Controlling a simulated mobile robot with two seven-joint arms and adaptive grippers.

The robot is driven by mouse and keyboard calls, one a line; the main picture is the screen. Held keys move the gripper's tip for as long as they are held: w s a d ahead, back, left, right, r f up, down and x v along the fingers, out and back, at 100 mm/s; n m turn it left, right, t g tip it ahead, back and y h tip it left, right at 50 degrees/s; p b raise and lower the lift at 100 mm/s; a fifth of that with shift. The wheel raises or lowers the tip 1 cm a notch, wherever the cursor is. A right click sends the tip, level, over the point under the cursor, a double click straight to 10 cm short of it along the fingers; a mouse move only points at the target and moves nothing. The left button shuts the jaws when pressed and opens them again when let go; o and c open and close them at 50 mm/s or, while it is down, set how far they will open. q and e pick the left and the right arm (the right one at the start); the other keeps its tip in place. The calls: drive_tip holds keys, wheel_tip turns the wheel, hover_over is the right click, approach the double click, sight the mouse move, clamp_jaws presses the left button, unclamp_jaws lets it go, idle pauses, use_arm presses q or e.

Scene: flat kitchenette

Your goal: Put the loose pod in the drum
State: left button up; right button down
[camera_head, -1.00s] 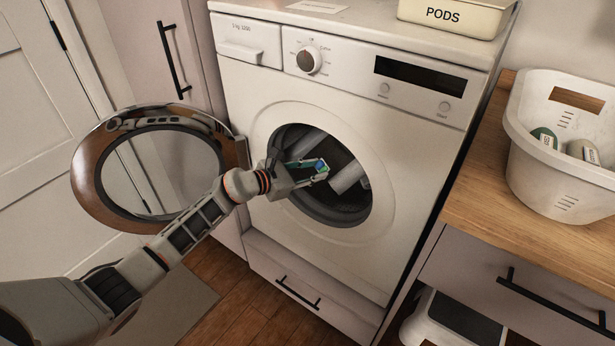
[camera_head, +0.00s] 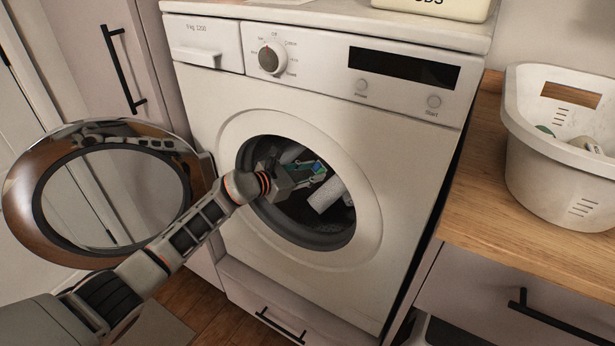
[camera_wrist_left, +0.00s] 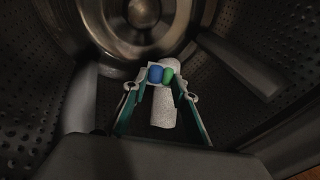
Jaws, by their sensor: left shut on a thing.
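The pod (camera_wrist_left: 160,75), with blue and green parts, is between the fingertips of my left gripper (camera_wrist_left: 158,88), which is shut on it. In the head view the pod (camera_head: 319,168) shows small and bright inside the round opening of the washing machine. The left gripper (camera_head: 312,174) reaches through that opening. The drum (camera_wrist_left: 65,120) has dark perforated walls in the left wrist view, with ribs and a shiny metal back. A white rolled cloth (camera_wrist_left: 165,105) lies in the drum below and behind the pod. My right gripper is not in view.
The washer door (camera_head: 20,205) stands open at the left. The drum's opening rim (camera_head: 300,239) surrounds my left wrist. A pods box (camera_head: 440,8) stands on top of the washer. A laundry basket (camera_head: 560,185) with items sits on the wooden counter (camera_head: 500,225) at the right.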

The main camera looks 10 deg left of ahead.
use_arm(q)
drive_tip(key=shift+w+d+r, duration=0.1)
drive_tip(key=shift+w, duration=0.2)
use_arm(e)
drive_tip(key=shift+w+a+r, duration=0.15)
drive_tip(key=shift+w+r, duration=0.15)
use_arm(q)
drive_tip(key=o, duration=0.8)
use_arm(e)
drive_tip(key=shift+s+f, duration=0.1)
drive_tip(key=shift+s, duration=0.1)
